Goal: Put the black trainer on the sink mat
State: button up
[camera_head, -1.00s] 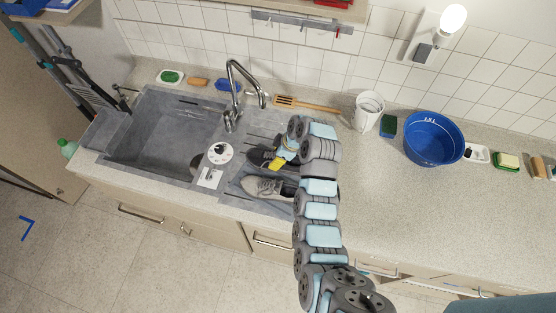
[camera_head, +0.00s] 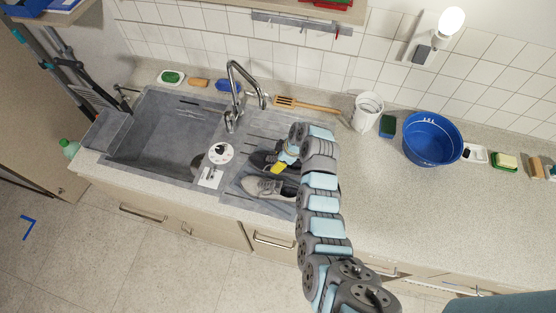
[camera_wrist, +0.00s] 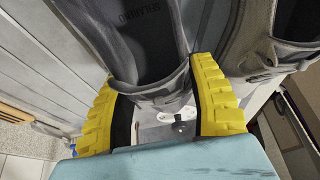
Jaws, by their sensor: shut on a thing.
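The black trainer (camera_head: 262,160) is on or just above the ribbed grey drainer area right of the sink basin. I cannot tell whether it touches the surface. My gripper (camera_head: 282,162) is shut on its right end, with the yellow fingers partly hidden by my arm. In the wrist view my gripper (camera_wrist: 158,105) has one yellow finger on each side of the held trainer (camera_wrist: 150,75), whose dark inside faces the camera. The grey shoe (camera_head: 265,187) lies beside it on the near side. The sink mat (camera_head: 231,190) seems to be the grey sheet under the shoes.
The basin (camera_head: 150,140) is left, with a round white-topped item (camera_head: 220,153) at its edge. The tap (camera_head: 233,95) stands behind. A wooden spatula (camera_head: 308,105), white cup (camera_head: 367,112) and blue tub (camera_head: 432,138) line the back. The counter's right front is clear.

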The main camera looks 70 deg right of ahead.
jog(key=shift+f, duration=0.1)
jog(key=o, duration=1.2)
jog(key=shift+c, duration=0.2)
jog(key=shift+r, duration=0.2)
jog(key=shift+b+v, duration=0.35)
jog(key=shift+v, duration=0.7)
jog(key=p+v, duration=0.1)
jog(key=v, duration=0.8)
jog(key=shift+r, duration=0.4)
jog(key=shift+s, duration=0.15)
